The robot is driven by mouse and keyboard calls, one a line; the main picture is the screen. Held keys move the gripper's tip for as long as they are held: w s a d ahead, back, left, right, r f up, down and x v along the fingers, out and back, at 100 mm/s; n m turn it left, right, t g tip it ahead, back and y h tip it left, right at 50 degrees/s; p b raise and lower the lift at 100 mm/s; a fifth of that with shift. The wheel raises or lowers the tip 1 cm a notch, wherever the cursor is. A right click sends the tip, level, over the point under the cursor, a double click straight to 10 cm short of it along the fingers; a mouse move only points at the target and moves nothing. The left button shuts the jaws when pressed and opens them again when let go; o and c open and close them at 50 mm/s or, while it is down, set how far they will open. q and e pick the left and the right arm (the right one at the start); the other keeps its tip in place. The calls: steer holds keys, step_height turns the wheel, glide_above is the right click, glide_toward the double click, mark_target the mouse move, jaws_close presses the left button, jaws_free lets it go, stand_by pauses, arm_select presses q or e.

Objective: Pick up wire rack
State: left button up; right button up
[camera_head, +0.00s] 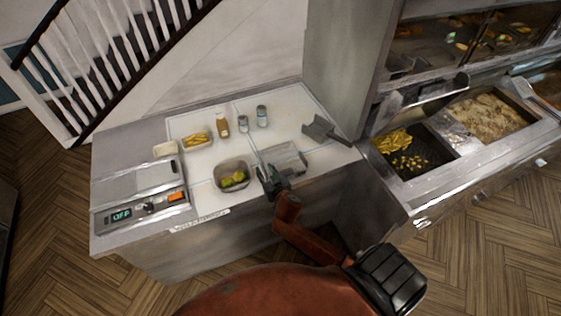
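A flat grey rectangular piece that looks like the wire rack (288,155) lies on the white worktop, right of the middle; its wires are too small to make out. My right gripper (266,172) is at the worktop's front edge, by the left front corner of the rack. It partly covers that corner, and I cannot tell whether it touches. Its fingers are dark and small, so whether they are open or shut is unclear. My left gripper is not in view.
A metal container with green and yellow food (232,177) stands just left of the gripper. A scoop (325,130) lies right of the rack. Behind are a sauce bottle (222,122), two small cans (262,117) and a fries tray (196,139). Fryer bins (440,150) stand at right.

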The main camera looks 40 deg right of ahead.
mark_target(262, 166)
steer(key=shift+f+p+x, duration=0.15)
steer(key=shift+f+x, duration=0.05)
steer(key=shift+x, duration=1.15)
steer(key=shift+f+p+x, duration=0.15)
steer(key=shift+f+x, duration=0.05)
steer(key=shift+x, duration=1.15)
steer(key=shift+s+d, duration=0.1)
steer(key=shift+s, duration=0.15)
steer(key=shift+c, duration=0.5)
jaws_close()
steer(key=shift+r, duration=0.1)
